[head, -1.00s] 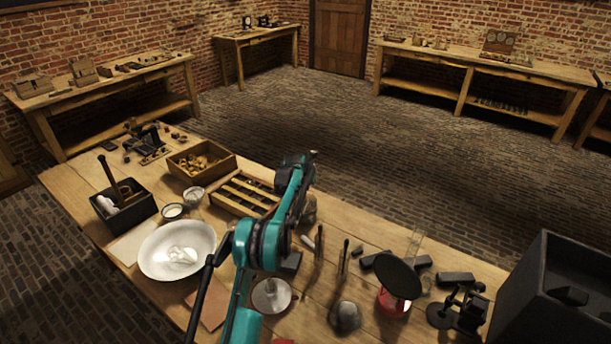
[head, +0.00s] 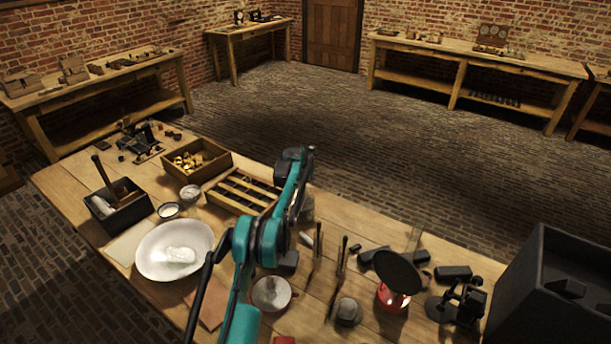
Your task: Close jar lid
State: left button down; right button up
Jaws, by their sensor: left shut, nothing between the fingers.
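A round black disc (head: 398,271) sits tilted above a red-based object (head: 393,298) at the right of the bench; I cannot tell whether this is the jar and its lid. A pale round metal disc with a raised middle (head: 271,293) lies near the front, right of my teal left arm. A greyish, jar-like shape (head: 307,209) is partly hidden behind that arm. My right gripper is out of view.
A white oval dish (head: 150,268), a slatted wooden tray (head: 214,198), a wooden box (head: 222,157) and a black box (head: 107,221) occupy the left. Upright tools (head: 340,262) and dark blocks (head: 453,273) stand near the disc. A large black case (head: 523,270) bounds the right.

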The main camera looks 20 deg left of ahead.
aim_at(303, 195)
pick_arm(q)
jog(key=a+v, duration=0.1)
jog(key=v, duration=1)
jog(key=s+d+r+m, duration=0.6)
jog(key=s+d+m, duration=0.25)
jog(key=s, duration=0.25)
jog(key=s+d+r+m, duration=0.7)
jog(key=s+d+m, duration=0.1)
jog(key=s+m, duration=0.2)
jog(key=s+d+f+m, duration=0.2)
jog(key=s+f+m, duration=0.1)
jog(key=s+m, duration=0.3)
jog(key=s+d+f+m, duration=0.3)
jog(key=s+m, duration=0.3)
jog(key=s, duration=0.5)
jog(key=s+d+f+m, duration=0.3)
jog(key=s+m, duration=0.3)
jog(key=s, duration=0.3)
jog(key=shift+m+h+b, duration=0.35)
jog(key=shift+h, duration=0.05)
